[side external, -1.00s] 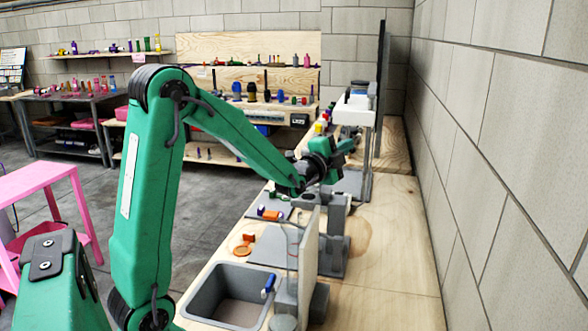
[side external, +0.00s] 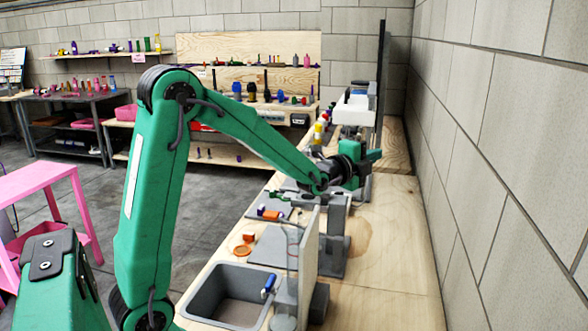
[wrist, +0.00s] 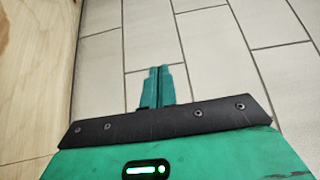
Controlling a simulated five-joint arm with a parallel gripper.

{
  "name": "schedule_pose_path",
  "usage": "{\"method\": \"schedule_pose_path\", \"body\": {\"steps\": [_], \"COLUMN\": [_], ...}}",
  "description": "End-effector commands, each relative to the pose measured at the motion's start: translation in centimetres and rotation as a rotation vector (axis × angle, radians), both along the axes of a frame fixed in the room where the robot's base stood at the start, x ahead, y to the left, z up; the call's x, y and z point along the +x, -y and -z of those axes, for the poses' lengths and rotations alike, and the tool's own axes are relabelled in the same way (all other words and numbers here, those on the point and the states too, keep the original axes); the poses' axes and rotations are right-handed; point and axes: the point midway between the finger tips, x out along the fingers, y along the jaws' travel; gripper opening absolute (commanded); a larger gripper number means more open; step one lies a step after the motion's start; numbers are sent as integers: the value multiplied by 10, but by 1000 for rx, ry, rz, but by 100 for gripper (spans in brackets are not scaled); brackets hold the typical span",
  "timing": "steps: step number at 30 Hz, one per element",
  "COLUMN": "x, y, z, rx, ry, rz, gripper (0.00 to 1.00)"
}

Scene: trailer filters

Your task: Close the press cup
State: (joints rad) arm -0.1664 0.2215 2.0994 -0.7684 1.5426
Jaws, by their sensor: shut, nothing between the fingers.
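My gripper (side external: 374,156) is at the far end of the bench, pointing right toward the block wall. In the wrist view its fingers (wrist: 160,72) are together with nothing between them. Just behind it in the side view stands a white-topped apparatus (side external: 352,112) against a dark upright panel. My gripper and wrist cover its lower part, and I cannot tell whether they touch it. I cannot make out the press cup in either view, nor whether it is open or closed.
A grey sink-like basin (side external: 228,297) and a grey bracket (side external: 335,245) are on the near bench. Small orange pieces (side external: 243,250) lie beside them. The block wall (side external: 500,150) runs along the right. Bare wooden bench (side external: 395,255) is free at the right.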

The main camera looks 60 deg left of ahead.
Motion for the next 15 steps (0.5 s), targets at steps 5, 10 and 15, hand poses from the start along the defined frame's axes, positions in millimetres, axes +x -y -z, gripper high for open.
{"method": "schedule_pose_path", "body": {"steps": [5,10,15], "x": [4,14,28], "y": [-4,-16,-36], "z": [0,-1,-1], "rx": [-26,-109,-255], "ry": [-13,-57,-129], "rz": [-5,-24,-66], "gripper": [0,0,0]}}
